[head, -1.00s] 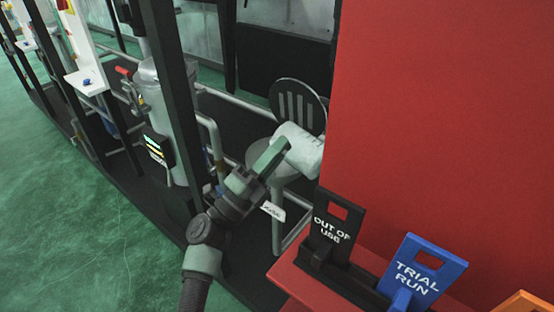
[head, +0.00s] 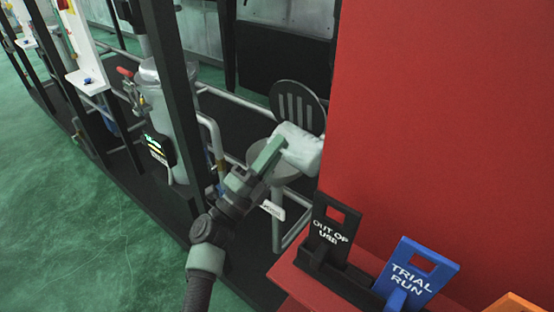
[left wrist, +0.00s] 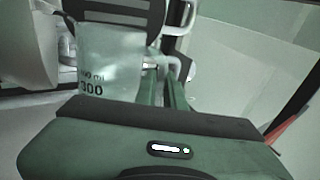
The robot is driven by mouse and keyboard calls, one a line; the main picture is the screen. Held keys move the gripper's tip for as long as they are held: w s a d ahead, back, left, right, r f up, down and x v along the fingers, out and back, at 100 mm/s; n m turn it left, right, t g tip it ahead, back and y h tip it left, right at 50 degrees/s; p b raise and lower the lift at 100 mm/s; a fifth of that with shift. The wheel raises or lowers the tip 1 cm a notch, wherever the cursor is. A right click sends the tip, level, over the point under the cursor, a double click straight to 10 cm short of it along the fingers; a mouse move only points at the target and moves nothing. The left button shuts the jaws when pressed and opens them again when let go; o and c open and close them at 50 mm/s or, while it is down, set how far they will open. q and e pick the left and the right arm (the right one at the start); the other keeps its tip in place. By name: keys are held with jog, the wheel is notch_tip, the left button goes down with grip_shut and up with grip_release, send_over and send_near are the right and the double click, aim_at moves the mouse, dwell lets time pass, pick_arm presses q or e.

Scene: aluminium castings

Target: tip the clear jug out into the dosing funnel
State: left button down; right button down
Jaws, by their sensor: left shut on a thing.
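The clear jug (head: 301,148), whitish and translucent, leans over to the right in the head view, above the dosing funnel (head: 292,172). My left gripper (head: 272,152) is shut on the jug's handle side. In the left wrist view the jug (left wrist: 108,62) shows "ml" and "300" marks, with the gripper fingers (left wrist: 162,90) beside it. The funnel's grey bowl is partly hidden by the jug and gripper. Its round slotted lid (head: 299,104) stands open behind. I cannot tell what is in the jug. My right gripper is not in view.
A red cabinet (head: 440,120) stands close to the jug's right. On its ledge are a black "OUT OF USE" tag (head: 333,228) and a blue "TRIAL RUN" tag (head: 420,272). A dark frame post (head: 172,95) and a metal vessel (head: 160,85) are left of the gripper.

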pick_arm(q)
jog(key=shift+w+a+f+n+t+y+p, duration=0.15)
jog(key=shift+a+n+t+y+p, duration=0.15)
jog(key=shift+n, duration=0.3)
jog(key=shift+w+a+f+n+t+y+p, duration=0.1)
jog(key=shift+w+n+t+y+p, duration=0.1)
jog(key=shift+n+y+p, duration=0.3)
jog(key=shift+d+n+t, duration=0.2)
jog(key=shift+n+t, duration=0.1)
jog(key=shift+n, duration=0.2)
